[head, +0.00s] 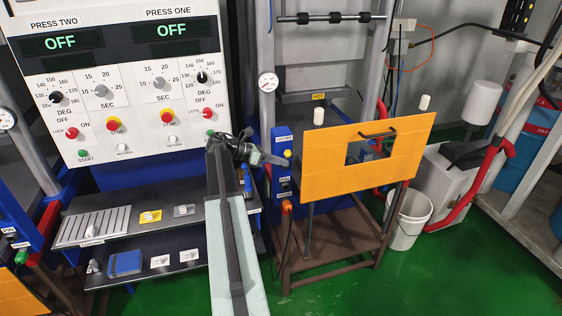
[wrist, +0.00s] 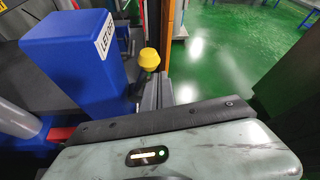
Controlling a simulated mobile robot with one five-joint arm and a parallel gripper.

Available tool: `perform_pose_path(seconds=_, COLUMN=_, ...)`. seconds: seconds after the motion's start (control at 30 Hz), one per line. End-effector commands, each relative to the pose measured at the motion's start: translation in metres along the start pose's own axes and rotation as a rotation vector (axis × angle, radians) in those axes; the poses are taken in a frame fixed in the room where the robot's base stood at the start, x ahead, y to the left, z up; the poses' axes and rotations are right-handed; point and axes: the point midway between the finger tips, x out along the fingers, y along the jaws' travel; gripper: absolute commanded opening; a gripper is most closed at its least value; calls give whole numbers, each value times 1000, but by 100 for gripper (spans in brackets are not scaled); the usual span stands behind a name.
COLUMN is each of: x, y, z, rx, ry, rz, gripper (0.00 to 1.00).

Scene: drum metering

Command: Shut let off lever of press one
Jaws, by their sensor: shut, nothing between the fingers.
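The let-off lever of press one has a yellow ball knob (wrist: 149,58) on a short dark stem, beside a blue block (wrist: 75,60) labelled LET OFF. In the head view the small yellow knob (head: 287,153) shows on the blue post (head: 282,136) left of the orange panel. My gripper (head: 284,161) is shut and empty, its tips close to the knob. In the wrist view the grey fingers (wrist: 157,92) lie just below and beside the knob; I cannot tell whether they touch it. The lower stem is hidden.
The control panel (head: 120,70) reads OFF for both presses. An orange panel (head: 320,155) stands right of the lever on a brown stand. A dark shelf (head: 75,258) with small items is at left. A white bucket (head: 408,222) stands on the green floor at right.

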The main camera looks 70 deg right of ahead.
Motion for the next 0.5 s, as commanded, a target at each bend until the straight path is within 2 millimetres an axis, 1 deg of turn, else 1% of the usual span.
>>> perform_pose_path(seconds=0.03, x=5, y=-2, z=-16, rx=-1, ry=1, rz=1, gripper=0)
perform_pose_path(seconds=0.13, x=10, y=-8, z=-40, rx=-2, ry=2, rz=2, gripper=0)
perform_pose_path(seconds=0.17, x=4, y=-9, z=-38, rx=-2, ry=1, rz=3, gripper=0)
perform_pose_path(seconds=0.2, x=-12, y=-6, z=-27, rx=-2, ry=1, rz=3, gripper=0)
perform_pose_path(seconds=0.4, x=-58, y=1, z=-27, rx=-1, ry=3, rz=0, gripper=0)
perform_pose_path(seconds=0.5, x=-75, y=4, z=-29, rx=-1, ry=3, rz=0, gripper=0)
